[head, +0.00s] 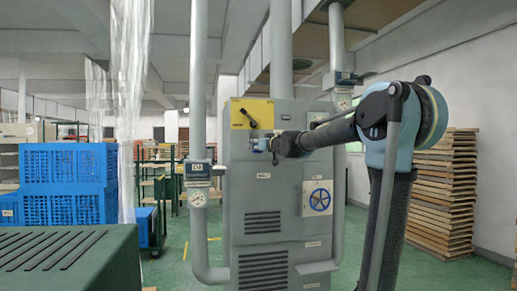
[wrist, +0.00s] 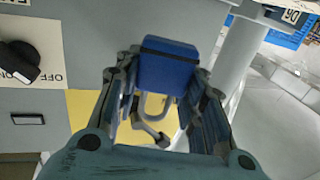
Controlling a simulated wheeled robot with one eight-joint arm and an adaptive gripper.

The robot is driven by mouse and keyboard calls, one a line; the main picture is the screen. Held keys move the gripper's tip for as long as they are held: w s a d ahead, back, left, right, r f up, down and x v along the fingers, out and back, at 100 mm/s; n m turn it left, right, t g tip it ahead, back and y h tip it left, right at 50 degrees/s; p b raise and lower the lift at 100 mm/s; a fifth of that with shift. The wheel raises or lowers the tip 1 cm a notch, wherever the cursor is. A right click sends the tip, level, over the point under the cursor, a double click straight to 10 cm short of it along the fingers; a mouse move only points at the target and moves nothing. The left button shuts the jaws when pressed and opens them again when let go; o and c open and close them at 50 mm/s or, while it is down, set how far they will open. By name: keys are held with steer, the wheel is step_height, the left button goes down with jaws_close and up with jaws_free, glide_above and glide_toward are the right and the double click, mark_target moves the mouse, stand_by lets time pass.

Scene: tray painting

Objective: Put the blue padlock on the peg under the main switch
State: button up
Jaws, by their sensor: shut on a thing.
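The blue padlock (wrist: 167,66) is between the fingertips of my gripper (wrist: 166,78), which is shut on its body. Its grey shackle (wrist: 143,106) shows between the fingers in the wrist view. In the head view my gripper (head: 272,144) is at the upper front of the grey cabinet, with the padlock (head: 258,145) small at its tip. The main switch (head: 248,119) is a black lever on a yellow plate (head: 240,106), above and left of my gripper. A grey bent piece shows below the shackle in the wrist view. I cannot make out the peg or any contact with it.
The grey cabinet (head: 240,215) carries a blue handwheel (head: 319,199) lower right. Grey pipes (head: 198,110) with gauges flank it. A black OFF/ON knob (wrist: 22,62) is at left in the wrist view. Blue crates (head: 70,165) stand at left and stacked boards (head: 445,190) at right.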

steer(key=w, duration=0.1)
steer(key=w+a, duration=0.1)
steer(key=w, duration=0.3)
steer(key=shift+w+a+f, duration=0.2)
steer(key=shift+f, duration=0.2)
stand_by(0.4)
steer(key=shift+a, duration=0.15)
stand_by(0.6)
steer(key=o, duration=1)
steer(key=shift+a, duration=0.1)
steer(key=shift+o, duration=1.2)
steer(key=shift+a, duration=0.15)
steer(key=v, duration=1.1)
steer(key=shift+d+f, duration=0.4)
steer(key=shift+d, duration=0.1)
